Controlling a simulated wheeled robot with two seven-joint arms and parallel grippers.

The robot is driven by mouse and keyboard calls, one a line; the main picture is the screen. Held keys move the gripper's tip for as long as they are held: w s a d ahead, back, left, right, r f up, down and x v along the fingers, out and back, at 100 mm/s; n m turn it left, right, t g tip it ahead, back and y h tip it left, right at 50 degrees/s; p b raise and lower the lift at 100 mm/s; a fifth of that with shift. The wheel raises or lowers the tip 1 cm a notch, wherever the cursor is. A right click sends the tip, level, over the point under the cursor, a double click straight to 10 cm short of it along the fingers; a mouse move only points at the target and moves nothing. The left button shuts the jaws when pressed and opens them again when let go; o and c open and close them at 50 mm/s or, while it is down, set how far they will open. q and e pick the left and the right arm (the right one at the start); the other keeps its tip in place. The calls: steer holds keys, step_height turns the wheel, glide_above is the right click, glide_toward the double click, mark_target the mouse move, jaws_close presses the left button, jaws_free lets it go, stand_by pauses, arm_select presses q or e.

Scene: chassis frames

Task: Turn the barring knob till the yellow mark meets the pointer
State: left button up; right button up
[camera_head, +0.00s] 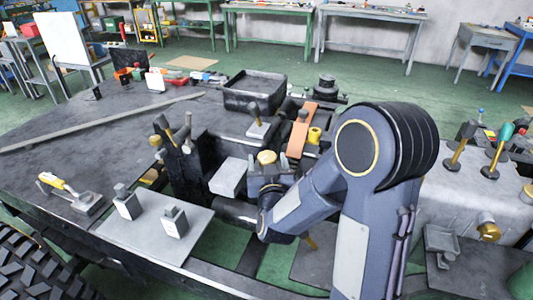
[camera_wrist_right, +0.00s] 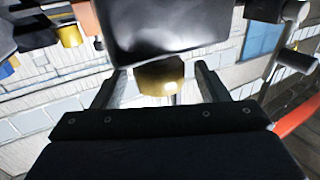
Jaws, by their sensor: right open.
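A brass-coloured round knob (camera_wrist_right: 161,79) shows in the wrist view under a dark block (camera_wrist_right: 170,30). My right gripper (camera_wrist_right: 158,72) is open, with one finger on each side of the knob. Gaps show between the fingers and the knob. In the head view my right arm reaches in from the lower right, and its wrist is low beside the dark machinery; its fingertips are hidden there. A brass cap (camera_head: 266,157) sits on a dark block in the head view; I cannot tell if it is the same knob. I cannot make out a yellow mark or a pointer. My left gripper is not in view.
A pale plate (camera_head: 140,240) with two small blocks lies left of my wrist. A yellow-handled tool (camera_head: 62,188) lies farther left. A black bin (camera_head: 255,88) and orange parts (camera_head: 299,135) are behind. A grey housing (camera_head: 470,185) with levers stands at right.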

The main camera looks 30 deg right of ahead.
mark_target(266, 154)
steer(key=shift+x, duration=1.7)
steer(key=shift+c, duration=0.2)
steer(key=c, duration=0.9)
